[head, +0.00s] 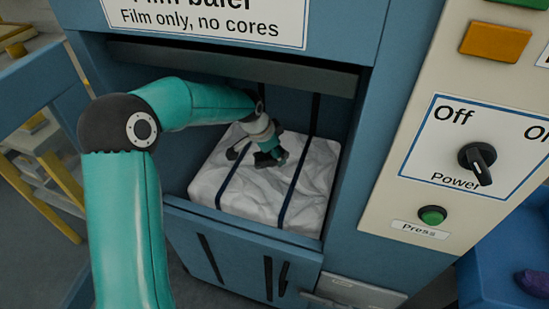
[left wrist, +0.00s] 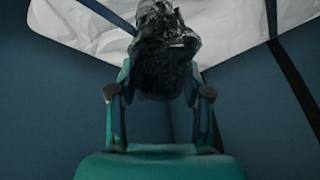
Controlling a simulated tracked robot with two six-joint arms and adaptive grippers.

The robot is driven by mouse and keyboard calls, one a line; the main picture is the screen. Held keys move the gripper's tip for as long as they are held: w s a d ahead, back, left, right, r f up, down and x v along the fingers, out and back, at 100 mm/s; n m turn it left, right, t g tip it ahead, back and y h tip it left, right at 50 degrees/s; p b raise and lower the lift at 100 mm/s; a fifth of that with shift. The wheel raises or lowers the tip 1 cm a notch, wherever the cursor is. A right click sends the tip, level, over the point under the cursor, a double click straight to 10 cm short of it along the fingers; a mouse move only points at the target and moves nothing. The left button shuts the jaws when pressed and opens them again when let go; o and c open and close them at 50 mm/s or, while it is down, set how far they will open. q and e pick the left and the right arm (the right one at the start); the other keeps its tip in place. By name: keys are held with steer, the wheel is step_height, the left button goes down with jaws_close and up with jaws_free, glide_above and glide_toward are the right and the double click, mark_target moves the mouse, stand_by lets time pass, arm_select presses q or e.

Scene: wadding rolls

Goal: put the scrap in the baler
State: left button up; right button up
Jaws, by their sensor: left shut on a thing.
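My left arm reaches through the baler's opening, and my left gripper (head: 269,157) is inside the chamber, above the white wrapped bale (head: 215,180). In the left wrist view, the gripper is shut on a crumpled black scrap (left wrist: 165,62), glossy at its far end. The scrap sits between the two fingers, with the white bale behind it. In the head view the scrap is hard to tell from the dark fingers. I cannot tell whether it touches the bale. The baler (head: 345,150) is blue, with dark straps running over the bale. My right gripper is not in view.
A sign above the opening reads "Film only, no cores" (head: 205,20). The panel at right holds a black power knob (head: 477,158) and a green press button (head: 432,215). A blue bin (head: 490,270) with a purple thing (head: 533,283) stands at lower right.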

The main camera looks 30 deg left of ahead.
arm_select(q)
glide_above(277, 179)
steer(key=s, duration=0.1)
step_height(277, 179, down, 5)
steer(key=shift+a+b, duration=0.1)
steer(key=shift+b, duration=0.3)
step_height(277, 179, down, 5)
steer(key=shift+s+r+b, duration=0.1)
steer(key=shift+b, duration=0.3)
steer(key=o, duration=1)
steer(key=shift+o, duration=0.2)
steer(key=d+p+v, duration=0.1)
steer(key=v, duration=1.1)
steer(key=shift+a+p, duration=0.35)
steer(key=shift+a, duration=0.1)
